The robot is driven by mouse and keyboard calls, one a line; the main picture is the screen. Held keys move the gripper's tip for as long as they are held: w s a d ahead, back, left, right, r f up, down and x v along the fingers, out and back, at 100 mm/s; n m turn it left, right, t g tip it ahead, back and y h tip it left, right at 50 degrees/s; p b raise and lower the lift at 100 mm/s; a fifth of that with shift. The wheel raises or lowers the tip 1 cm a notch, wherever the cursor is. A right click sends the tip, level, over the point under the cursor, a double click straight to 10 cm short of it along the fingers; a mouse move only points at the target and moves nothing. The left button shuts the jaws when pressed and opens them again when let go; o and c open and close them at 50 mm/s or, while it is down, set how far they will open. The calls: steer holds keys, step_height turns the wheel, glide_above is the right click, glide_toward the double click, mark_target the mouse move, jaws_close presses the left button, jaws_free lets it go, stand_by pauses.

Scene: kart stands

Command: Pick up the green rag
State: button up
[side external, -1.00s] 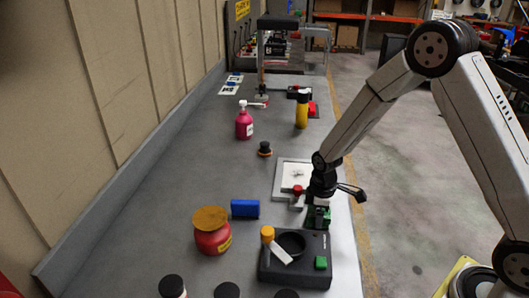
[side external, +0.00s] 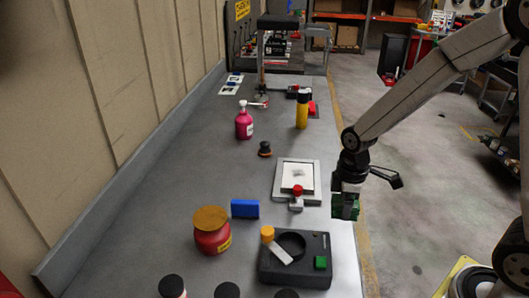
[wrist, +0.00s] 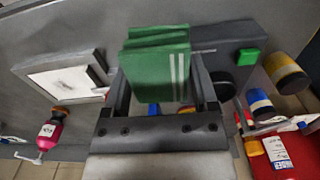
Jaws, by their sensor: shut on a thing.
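The green rag (side external: 345,207) is a folded green block with pale stripes along one edge. My gripper (side external: 347,192) is shut on it and holds it near the right edge of the bench. In the wrist view the rag (wrist: 155,62) sits between the two fingers of my gripper (wrist: 160,85), its folded layers facing the camera. The rag hides part of what lies behind it in that view.
A black box (side external: 295,272) with a round hole and a green button stands on the near bench. A white framed plate (side external: 296,178), a blue block (side external: 245,209) and a red jar (side external: 212,236) are nearby.

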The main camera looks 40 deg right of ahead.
steer(key=s+r, duration=0.3)
steer(key=s, duration=0.3)
steer(key=shift+s, duration=0.35)
steer(key=shift+a, duration=0.1)
steer(key=o, duration=0.4)
steer(key=shift+c, duration=1.3)
steer(key=shift+w+a+r, duration=0.15)
steer(key=shift+w+a, duration=0.05)
steer(key=shift+w, duration=0.5)
steer(key=w+a+r, duration=0.1)
steer(key=w+a, duration=0.4)
steer(key=w, duration=0.3)
steer(key=w+a+r, duration=0.2)
steer(key=w+a, duration=0.3)
steer(key=w, duration=0.3)
steer(key=w+a, duration=0.2)
steer(key=a, duration=0.3)
steer(key=w+a, duration=0.3)
steer(key=a, duration=0.2)
steer(key=w+a, duration=0.3)
steer(key=a, duration=0.2)
steer(key=shift+w, duration=0.1)
